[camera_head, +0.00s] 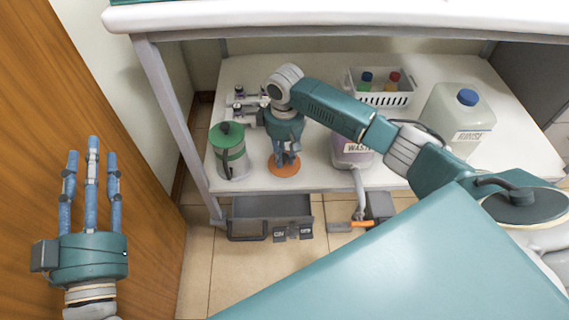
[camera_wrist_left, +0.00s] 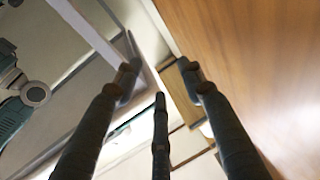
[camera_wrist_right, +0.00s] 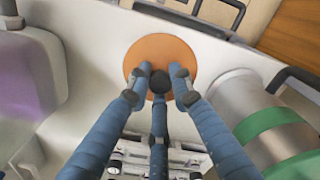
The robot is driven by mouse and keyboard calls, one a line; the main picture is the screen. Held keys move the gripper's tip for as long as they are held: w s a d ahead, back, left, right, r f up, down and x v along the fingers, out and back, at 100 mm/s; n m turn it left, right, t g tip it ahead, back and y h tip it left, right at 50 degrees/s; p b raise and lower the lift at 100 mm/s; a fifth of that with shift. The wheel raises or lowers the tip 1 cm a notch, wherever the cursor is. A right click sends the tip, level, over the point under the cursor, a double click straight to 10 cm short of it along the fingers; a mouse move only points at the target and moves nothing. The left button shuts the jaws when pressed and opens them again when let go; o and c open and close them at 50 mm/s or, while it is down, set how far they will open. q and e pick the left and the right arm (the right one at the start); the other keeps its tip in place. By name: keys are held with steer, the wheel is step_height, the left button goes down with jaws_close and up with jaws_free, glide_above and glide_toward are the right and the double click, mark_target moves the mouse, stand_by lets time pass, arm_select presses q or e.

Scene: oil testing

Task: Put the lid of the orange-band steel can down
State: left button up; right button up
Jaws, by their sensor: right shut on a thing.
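The orange lid (camera_head: 285,168) is a flat round disc near the front edge of the white lower shelf (camera_head: 310,180). My right gripper (camera_head: 287,158) points down over it. In the right wrist view, its fingers are closed around the dark knob at the middle of the lid (camera_wrist_right: 150,52). I cannot tell whether the lid touches the shelf or hangs just above it. I do not see an orange-band can. My left gripper (camera_head: 93,150) is open and empty, fingers spread, away from the shelf by the wooden door.
A steel can with a green band and green lid (camera_head: 230,150) stands just left of the orange lid. A waste jug (camera_head: 352,150) stands to the right, with a rinse jug (camera_head: 460,115) and a white basket (camera_head: 382,97) beyond. A grey tray (camera_head: 272,207) sits below the shelf.

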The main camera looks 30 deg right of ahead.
mark_target(285, 164)
step_height(285, 164, down, 4)
steer(key=shift+r+b, duration=0.25)
steer(key=shift+b, duration=0.4)
arm_select(q)
steer(key=s+r+t+h, duration=0.1)
steer(key=s+r+t, duration=0.2)
steer(key=r, duration=0.4)
steer(key=shift+r+t, duration=0.3)
steer(key=shift+t, duration=0.2)
arm_select(e)
steer(key=shift+f, duration=0.1)
steer(key=o, duration=1)
arm_select(q)
steer(key=shift+w+f, duration=0.1)
steer(key=shift+f, duration=0.15)
